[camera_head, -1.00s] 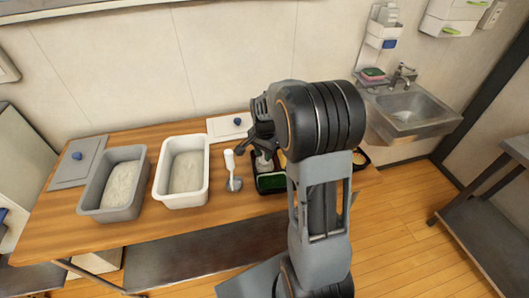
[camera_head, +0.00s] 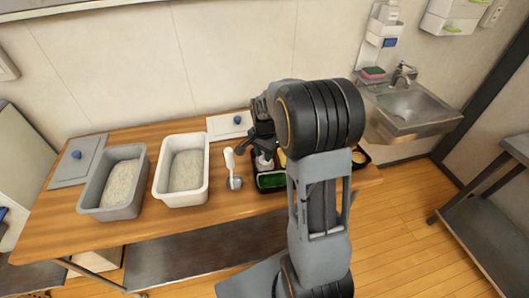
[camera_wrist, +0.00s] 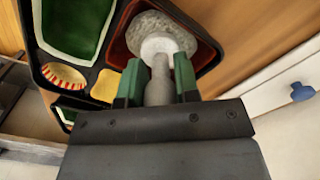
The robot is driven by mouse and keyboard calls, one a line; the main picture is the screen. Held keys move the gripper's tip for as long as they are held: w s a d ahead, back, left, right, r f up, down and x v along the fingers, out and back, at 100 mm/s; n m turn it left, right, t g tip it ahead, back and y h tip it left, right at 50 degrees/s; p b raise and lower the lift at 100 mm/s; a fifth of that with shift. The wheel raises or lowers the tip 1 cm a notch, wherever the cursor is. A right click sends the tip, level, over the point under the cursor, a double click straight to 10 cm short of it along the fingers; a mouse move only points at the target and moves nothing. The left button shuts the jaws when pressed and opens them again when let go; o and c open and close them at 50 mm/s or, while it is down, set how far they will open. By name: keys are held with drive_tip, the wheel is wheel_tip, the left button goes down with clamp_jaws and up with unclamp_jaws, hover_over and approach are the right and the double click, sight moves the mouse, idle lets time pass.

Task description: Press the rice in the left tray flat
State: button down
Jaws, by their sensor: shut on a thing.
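My gripper (camera_wrist: 158,82) is shut on the grey handle of a presser (camera_wrist: 159,90), which has a pale round head. It also shows in the head view (camera_head: 263,150), partly behind my arm. The presser's head is over a grainy grey-white mound of rice (camera_wrist: 150,25) in a reddish compartment of the left tray (camera_wrist: 78,95), a black bento tray. The head looks to be on or just above the rice; I cannot tell if they touch. In the head view this tray (camera_head: 256,184) shows beside my arm, and the rice is mostly hidden.
A grey tub (camera_head: 112,212) and a white tub (camera_head: 182,200) of rice stand left on the table. A white-handled tool (camera_head: 229,158) stands between the white tub and the tray. A white lid (camera_head: 218,133) lies behind. Another black tray (camera_head: 361,157) is partly hidden by my arm.

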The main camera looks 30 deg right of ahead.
drive_tip(key=shift+r+p, duration=3.1)
drive_tip(key=shift+r, duration=1)
